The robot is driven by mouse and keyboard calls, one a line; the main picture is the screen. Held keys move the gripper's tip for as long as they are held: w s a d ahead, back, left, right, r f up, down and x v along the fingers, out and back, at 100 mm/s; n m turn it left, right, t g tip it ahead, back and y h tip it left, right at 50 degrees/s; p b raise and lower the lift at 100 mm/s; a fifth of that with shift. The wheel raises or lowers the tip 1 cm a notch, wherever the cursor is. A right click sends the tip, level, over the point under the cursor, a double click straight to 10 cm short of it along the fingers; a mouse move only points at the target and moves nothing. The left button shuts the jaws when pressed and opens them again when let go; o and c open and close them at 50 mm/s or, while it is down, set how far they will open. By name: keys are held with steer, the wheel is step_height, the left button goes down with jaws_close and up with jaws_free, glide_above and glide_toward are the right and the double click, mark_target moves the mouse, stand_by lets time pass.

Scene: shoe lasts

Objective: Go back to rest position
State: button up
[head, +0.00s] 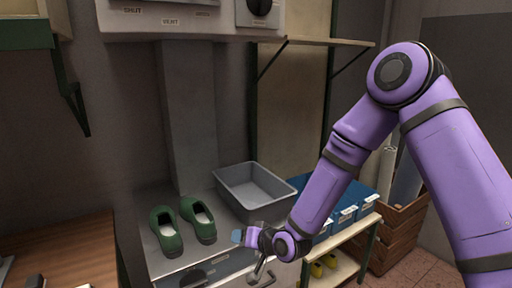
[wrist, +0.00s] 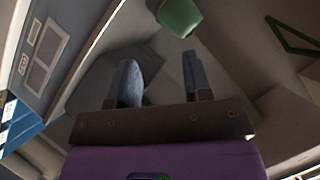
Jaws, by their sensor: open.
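My gripper (head: 243,236) is at the end of my purple arm, in front of the grey tray and to the right of the green shoes in the head view. In the wrist view my gripper (wrist: 162,82) shows two blue-grey fingers apart with nothing held between them. A pair of green shoes, a left one (head: 167,240) and a right one (head: 204,232), stands on the grey metal surface (head: 150,262). Part of a green shoe (wrist: 180,16) shows at the top of the wrist view, beyond the fingers.
An empty grey tray (head: 222,172) sits behind my gripper. Blue bins (head: 345,214) stand on a rack at the right, with yellow items (head: 317,270) on its lower shelf. A wooden crate (head: 400,238) is farther right. A wooden bench (head: 75,250) is at the left.

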steer(key=s+d+r+h, duration=0.3)
steer(key=d+r+h, duration=0.1)
steer(key=d+r, duration=0.7)
steer(key=s+d+r+h, duration=0.2)
steer(key=d+r+h, duration=0.2)
steer(key=d+r, duration=0.6)
steer(key=s+d+r+g, duration=0.1)
steer(key=s+d+r, duration=0.2)
steer(key=s, duration=0.5)
steer(key=s+d+r+m+g+h, duration=0.1)
steer(key=s+d+r, duration=0.3)
steer(key=s, duration=0.4)
steer(key=s+d+r+g, duration=0.1)
steer(key=s+d+r, duration=0.2)
steer(key=s+d, duration=0.2)
steer(key=s, duration=0.3)
steer(key=shift+s+d+r+h, duration=0.25)
steer(key=shift+d+r+h, duration=0.05)
steer(key=shift+d, duration=0.05)
